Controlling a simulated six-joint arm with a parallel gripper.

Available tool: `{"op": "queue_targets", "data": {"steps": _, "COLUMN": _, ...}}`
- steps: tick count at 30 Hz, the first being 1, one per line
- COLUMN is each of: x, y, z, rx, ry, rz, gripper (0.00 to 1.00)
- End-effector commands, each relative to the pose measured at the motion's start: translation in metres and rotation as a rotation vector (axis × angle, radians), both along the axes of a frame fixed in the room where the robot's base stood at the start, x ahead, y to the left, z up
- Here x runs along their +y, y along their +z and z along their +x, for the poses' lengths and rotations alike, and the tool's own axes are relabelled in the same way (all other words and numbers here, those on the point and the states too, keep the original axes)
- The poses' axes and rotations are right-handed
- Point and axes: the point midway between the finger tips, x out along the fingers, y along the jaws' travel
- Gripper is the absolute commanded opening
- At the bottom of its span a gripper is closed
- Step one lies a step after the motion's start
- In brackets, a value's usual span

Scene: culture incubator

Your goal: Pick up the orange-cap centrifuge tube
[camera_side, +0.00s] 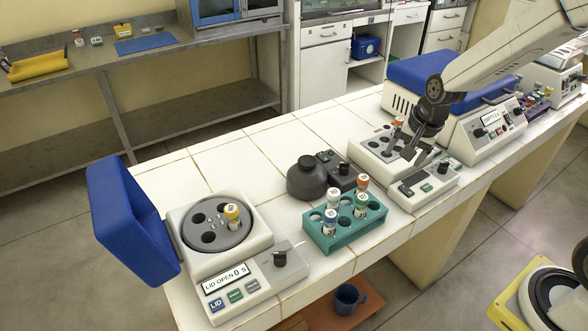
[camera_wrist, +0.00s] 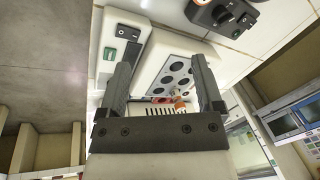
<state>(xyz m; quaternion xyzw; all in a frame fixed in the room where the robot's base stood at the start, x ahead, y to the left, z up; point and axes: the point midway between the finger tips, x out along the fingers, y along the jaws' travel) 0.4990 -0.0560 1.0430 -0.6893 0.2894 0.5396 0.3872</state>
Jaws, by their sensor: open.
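An orange-capped tube (camera_side: 397,123) stands in a white block with round wells (camera_side: 372,147), just behind my gripper. In the wrist view a small orange cap (camera_wrist: 180,103) shows low between the fingers, near the far end of the welled block (camera_wrist: 178,72). My gripper (camera_side: 415,155) is open and empty, pointing down above the block's front part. In the wrist view its two fingers (camera_wrist: 163,58) stand wide apart. Another tube with an orange-red cap (camera_side: 362,182) stands in the teal rack (camera_side: 345,240); I cannot tell its exact colour.
The rack holds several tubes. A centrifuge (camera_side: 258,235) with its blue lid raised holds a yellow-capped tube (camera_side: 232,213). A dark vortex-like device (camera_side: 307,178) stands behind the rack. A machine with a blue lid (camera_side: 415,78) stands beyond the block. Bare tiles (camera_side: 240,160) lie behind.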

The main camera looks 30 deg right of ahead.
Motion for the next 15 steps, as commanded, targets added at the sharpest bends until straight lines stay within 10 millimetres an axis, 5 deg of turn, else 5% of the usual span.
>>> {"op": "queue_targets", "data": {"steps": 15, "x": -0.089, "y": -0.006, "z": 0.089, "rx": -0.013, "ry": -0.975, "rz": 0.307, "gripper": 0.84}}
